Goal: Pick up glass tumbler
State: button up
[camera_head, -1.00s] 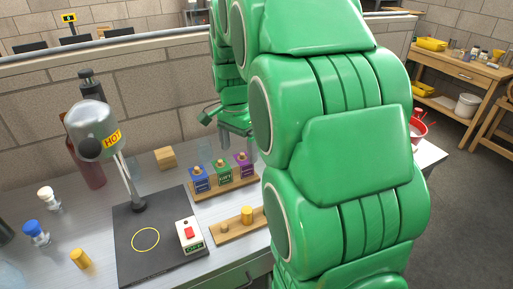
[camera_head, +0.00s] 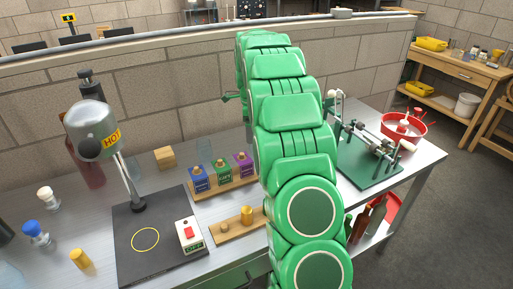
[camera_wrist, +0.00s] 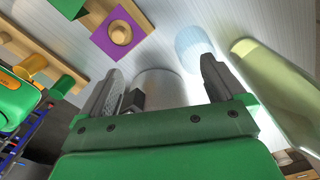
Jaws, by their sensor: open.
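In the wrist view, my gripper (camera_wrist: 162,72) is open, its two dark fingers apart. A clear greyish round vessel (camera_wrist: 160,90), which looks like a glass tumbler, shows between the fingers, partly hidden by the gripper body. I cannot tell whether they touch it. A pale blue, see-through ribbed cylinder (camera_wrist: 193,42) stands just beyond the right fingertip. In the head view, my green arm hides the gripper and the bench behind it.
In the head view, a HOT lamp (camera_head: 95,128), a switch box (camera_head: 189,235) and a green-based fixture (camera_head: 372,160) share the bench.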

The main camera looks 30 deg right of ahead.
jog(key=shift+w+d+f+m, duration=0.4)
jog(key=shift+w+d+f, duration=0.3)
jog(key=shift+f, duration=1.15)
jog(key=shift+w+d+f+m, duration=0.4)
jog(key=shift+w+d+f, duration=0.2)
jog(key=shift+f, duration=1.25)
jog(key=shift+w+d+f+m, duration=0.4)
jog(key=shift+w+d+f, duration=0.3)
jog(key=shift+f, duration=1.15)
jog(key=shift+s, duration=0.1)
jog(key=c, duration=1.2)
